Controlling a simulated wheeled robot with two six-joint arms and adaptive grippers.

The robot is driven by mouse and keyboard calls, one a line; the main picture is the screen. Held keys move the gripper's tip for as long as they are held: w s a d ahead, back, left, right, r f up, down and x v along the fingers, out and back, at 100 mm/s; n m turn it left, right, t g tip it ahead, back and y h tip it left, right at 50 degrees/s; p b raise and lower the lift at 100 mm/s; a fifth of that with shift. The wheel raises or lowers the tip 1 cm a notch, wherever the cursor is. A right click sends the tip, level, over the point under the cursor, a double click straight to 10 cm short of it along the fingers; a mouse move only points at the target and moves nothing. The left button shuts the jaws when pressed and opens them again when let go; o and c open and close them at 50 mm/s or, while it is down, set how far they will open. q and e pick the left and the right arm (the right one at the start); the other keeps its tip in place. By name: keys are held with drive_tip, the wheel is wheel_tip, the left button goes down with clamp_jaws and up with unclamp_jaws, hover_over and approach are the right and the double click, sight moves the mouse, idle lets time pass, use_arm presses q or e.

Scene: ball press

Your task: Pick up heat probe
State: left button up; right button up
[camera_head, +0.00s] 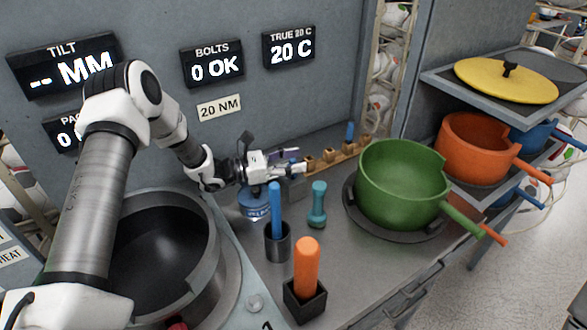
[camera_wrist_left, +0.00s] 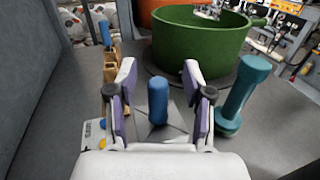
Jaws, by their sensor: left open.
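A blue rounded handle (camera_wrist_left: 157,100), which looks like the heat probe, stands upright in a grey block (camera_wrist_left: 172,132) in the left wrist view. My left gripper (camera_wrist_left: 158,92) is open, with its two purple-padded fingers on either side of the handle. Gaps show between the handle and both pads. In the head view my left gripper (camera_head: 286,166) is low over the counter, above the grey block (camera_head: 294,189). There the fingers mostly hide the handle. My right gripper is not in view.
A teal dumbbell-shaped tool (camera_wrist_left: 243,90) stands close beside the right finger. A wooden rack (camera_head: 340,154) and green pot (camera_head: 400,190) lie beyond. A blue stick (camera_head: 275,208) in a dark cup and an orange handle (camera_head: 306,265) in a black holder stand nearer.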

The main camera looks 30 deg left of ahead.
use_arm(q)
drive_tip(key=shift+s+a, duration=0.1)
drive_tip(key=c, duration=0.5)
clamp_jaws()
drive_tip(key=shift+f, duration=0.1)
drive_tip(key=shift+r, duration=0.55)
wheel_tip(320, 180, up, 8)
drive_tip(key=shift+r+b, duration=0.15)
drive_tip(key=shift+b, duration=0.85)
drive_tip(key=shift+r, duration=0.35)
